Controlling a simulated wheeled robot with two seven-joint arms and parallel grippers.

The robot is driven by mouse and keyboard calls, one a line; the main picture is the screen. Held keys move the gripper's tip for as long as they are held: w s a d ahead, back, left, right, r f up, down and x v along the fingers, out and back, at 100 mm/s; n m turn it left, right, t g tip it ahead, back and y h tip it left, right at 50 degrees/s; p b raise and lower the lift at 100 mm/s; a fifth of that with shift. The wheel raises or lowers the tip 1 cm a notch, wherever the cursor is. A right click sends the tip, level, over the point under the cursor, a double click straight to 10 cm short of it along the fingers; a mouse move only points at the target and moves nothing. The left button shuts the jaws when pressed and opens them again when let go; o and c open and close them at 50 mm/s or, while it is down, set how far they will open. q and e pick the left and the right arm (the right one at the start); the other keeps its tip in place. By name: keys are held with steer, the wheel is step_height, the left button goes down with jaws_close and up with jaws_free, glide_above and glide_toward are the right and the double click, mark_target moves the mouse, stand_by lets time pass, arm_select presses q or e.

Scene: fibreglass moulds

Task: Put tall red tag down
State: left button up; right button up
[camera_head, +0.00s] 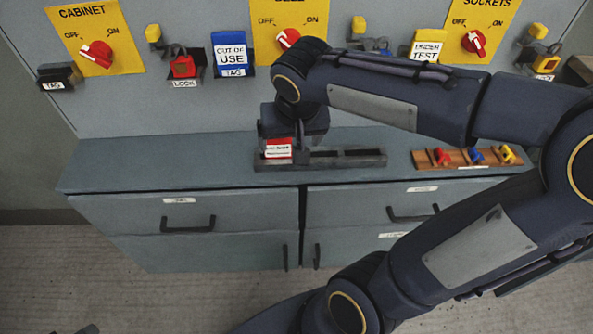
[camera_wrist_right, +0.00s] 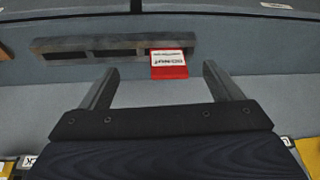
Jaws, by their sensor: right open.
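The tall red tag (camera_head: 278,151) has a white printed label. It stands in the left end slot of a grey slotted rack (camera_head: 375,161) on the cabinet's ledge. My right gripper (camera_head: 291,138) is at the tag, partly hidden by its own wrist. In the right wrist view the red tag (camera_wrist_right: 169,71) stands at the rack's right end. My right gripper's fingers (camera_wrist_right: 160,72) are spread, one on each side of the tag, with gaps, and hold nothing. The tag's lower part is hidden in the head view. My left gripper does not show.
A wooden board (camera_head: 425,160) with red, blue and yellow padlocks lies right of the rack. On the panel behind are yellow switch plates (camera_head: 96,38), a red lock (camera_head: 183,66), a blue "out of use" tag (camera_head: 230,52) and an "under test" tag (camera_head: 427,47). The ledge's left part is clear.

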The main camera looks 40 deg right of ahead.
steer(key=s+a+f+n+t+y, duration=0.1)
steer(key=s+a+f+y, duration=0.1)
steer(key=s, duration=0.4)
steer(key=s+a+f+n+t+y, duration=0.1)
steer(key=s+a+n+y, duration=0.1)
steer(key=s, duration=0.4)
steer(key=shift+s+a+f+y, duration=0.35)
steer(key=shift+s+a+y, duration=0.05)
steer(key=shift+a, duration=0.1)
